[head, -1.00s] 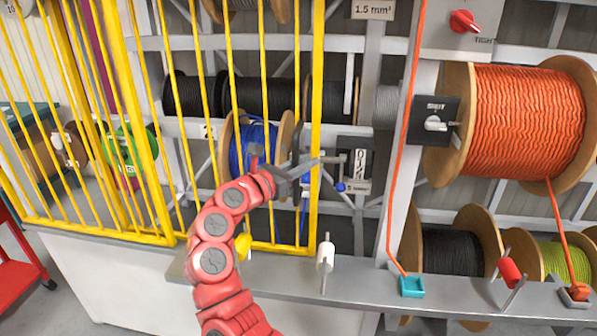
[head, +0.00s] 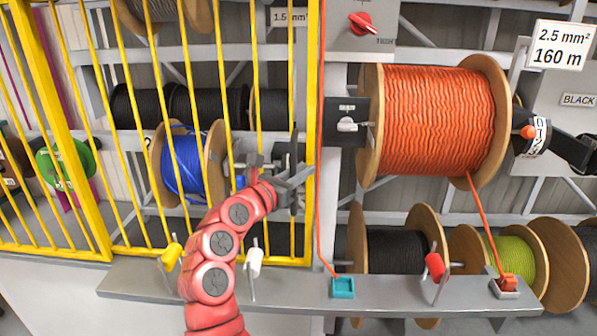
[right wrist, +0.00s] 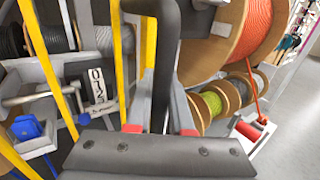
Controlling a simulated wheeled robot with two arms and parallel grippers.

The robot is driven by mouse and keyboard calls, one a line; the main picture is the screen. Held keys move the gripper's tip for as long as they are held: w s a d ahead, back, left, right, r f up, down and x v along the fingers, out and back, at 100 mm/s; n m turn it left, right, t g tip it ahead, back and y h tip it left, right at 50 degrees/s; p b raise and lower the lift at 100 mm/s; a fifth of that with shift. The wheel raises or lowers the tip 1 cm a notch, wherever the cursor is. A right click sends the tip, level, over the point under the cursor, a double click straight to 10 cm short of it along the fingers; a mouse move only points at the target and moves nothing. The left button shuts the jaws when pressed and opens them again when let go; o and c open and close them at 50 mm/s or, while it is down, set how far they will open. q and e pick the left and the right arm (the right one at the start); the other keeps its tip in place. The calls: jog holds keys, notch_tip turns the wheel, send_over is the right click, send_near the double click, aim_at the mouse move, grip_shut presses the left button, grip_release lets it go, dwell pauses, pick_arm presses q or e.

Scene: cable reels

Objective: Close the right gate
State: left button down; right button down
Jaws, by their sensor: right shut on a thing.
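The right gate (head: 308,120) is a panel of yellow vertical bars in the head view. Its free right edge stands close beside the rack upright and the orange cable. The gate's dark handle (head: 294,150) is on that edge; it shows large in the right wrist view (right wrist: 166,55). My right gripper (head: 292,185) is at the handle, its red arm rising from below. In the right wrist view, my right gripper (right wrist: 160,130) has its red-padded fingers on either side of the handle, shut on it. The gripper partly hides the handle. My left gripper is not in view.
A grey ledge (head: 300,288) runs below the gate with yellow, white and red holders and a teal block (head: 342,288). A blue reel (head: 187,165) is behind the bars. A large orange reel (head: 440,120) is to the right.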

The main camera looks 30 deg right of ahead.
jog(key=shift+s+d, duration=0.1)
jog(key=shift+d, duration=0.05)
jog(key=c, duration=1.2)
grip_release()
jog(key=o, duration=0.4)
jog(key=shift+s+d, duration=0.1)
jog(key=shift+d, duration=0.05)
jog(key=b+v, duration=0.2)
jog(key=v, duration=1.5)
jog(key=shift+a+b, duration=0.3)
jog(key=shift+b, duration=0.1)
